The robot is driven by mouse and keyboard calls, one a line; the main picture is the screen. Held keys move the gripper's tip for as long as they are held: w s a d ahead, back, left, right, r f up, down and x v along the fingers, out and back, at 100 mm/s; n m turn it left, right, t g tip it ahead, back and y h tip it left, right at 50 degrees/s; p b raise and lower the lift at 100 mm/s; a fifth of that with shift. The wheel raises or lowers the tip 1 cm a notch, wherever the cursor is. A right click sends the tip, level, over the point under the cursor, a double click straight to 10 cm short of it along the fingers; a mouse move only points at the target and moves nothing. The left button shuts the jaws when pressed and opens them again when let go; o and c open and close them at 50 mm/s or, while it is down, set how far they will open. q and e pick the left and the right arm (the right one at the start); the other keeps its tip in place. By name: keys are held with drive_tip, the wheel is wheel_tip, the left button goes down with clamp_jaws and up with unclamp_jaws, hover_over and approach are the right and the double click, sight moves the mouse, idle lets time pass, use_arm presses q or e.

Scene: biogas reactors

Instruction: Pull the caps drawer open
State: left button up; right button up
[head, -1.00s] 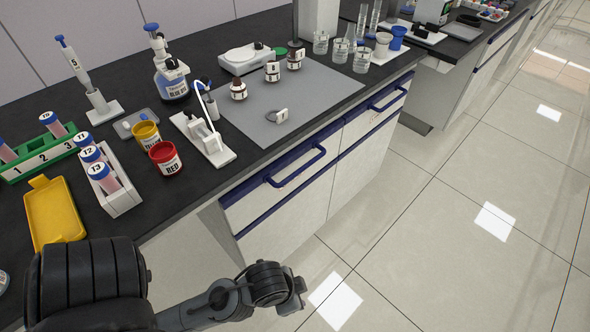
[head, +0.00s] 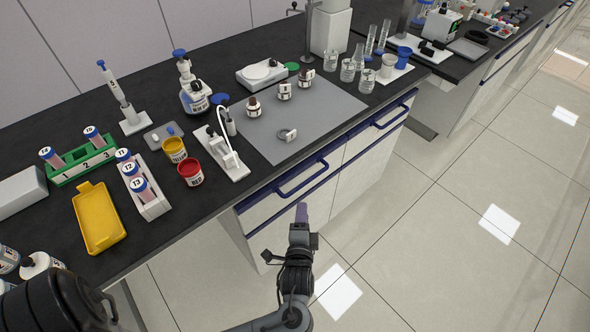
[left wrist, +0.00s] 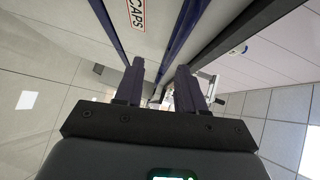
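The caps drawer (head: 262,214) is a white front with blue trim under the near bench, and it looks closed. Its blue bar handle (head: 302,178) runs along the front. In the left wrist view the CAPS label (left wrist: 138,13) shows at the top, between two blue bars; the right one appears to be the handle (left wrist: 181,28). My left gripper (head: 301,212) is in front of and below the handle in the head view. It also shows in the left wrist view (left wrist: 160,75), its two fingers apart with nothing between them. My right gripper is not in view.
A second drawer with a blue handle (head: 390,117) is to the right. The black benchtop (head: 225,205) above holds a red jar (head: 191,172), a yellow jar (head: 175,149), a tube rack (head: 148,195), and bottles on a grey mat (head: 330,118). The floor in front is clear.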

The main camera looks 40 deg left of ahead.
sight(308, 180)
use_arm(q)
drive_tip(key=shift+t, duration=0.3)
drive_tip(key=shift+w+r+b+x, duration=0.1)
drive_tip(key=shift+r+b+x, duration=0.45)
drive_tip(key=shift+x, duration=1.35)
drive_tip(key=shift+w+r+b+x, duration=0.1)
drive_tip(key=shift+r+b+x, duration=0.2)
drive_tip(key=shift+b+x, duration=1.1)
drive_tip(key=shift+w+r+b+x, duration=0.15)
drive_tip(key=shift+r+x, duration=0.25)
drive_tip(key=shift+x, duration=2.05)
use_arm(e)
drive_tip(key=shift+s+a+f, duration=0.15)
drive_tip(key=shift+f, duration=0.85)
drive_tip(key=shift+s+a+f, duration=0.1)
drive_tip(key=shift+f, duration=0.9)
use_arm(q)
drive_tip(key=shift+s, duration=0.1)
drive_tip(key=shift+d, duration=0.1)
clamp_jaws()
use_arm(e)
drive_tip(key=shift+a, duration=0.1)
